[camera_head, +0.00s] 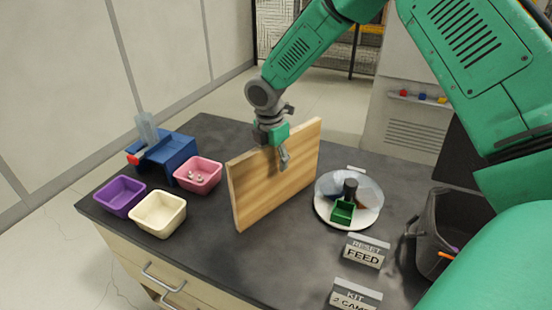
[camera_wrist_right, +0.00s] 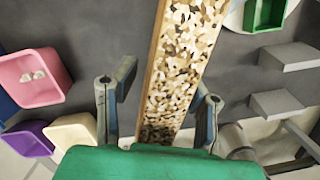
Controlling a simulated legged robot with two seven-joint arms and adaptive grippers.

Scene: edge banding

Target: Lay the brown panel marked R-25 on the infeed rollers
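A light brown wood-grain panel (camera_head: 270,180) stands upright on edge on the dark worktop in the head view. No R-25 mark is legible on it. In the right wrist view the panel's speckled edge (camera_wrist_right: 180,70) runs up the middle. My right gripper (camera_head: 280,150) is at the panel's top edge. In the wrist view its two fingers (camera_wrist_right: 158,95) are spread, one on each side of the panel, with a clear gap at the left finger. Whether the right finger touches the panel I cannot tell. My left gripper and the infeed rollers are not in view.
Purple (camera_head: 120,196), cream (camera_head: 158,214) and pink (camera_head: 198,176) bins and a blue device (camera_head: 165,155) stand left of the panel. A round white dish (camera_head: 365,218) with a green scoop, a FEED sign (camera_head: 366,252) and a dark bin (camera_head: 440,225) stand right.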

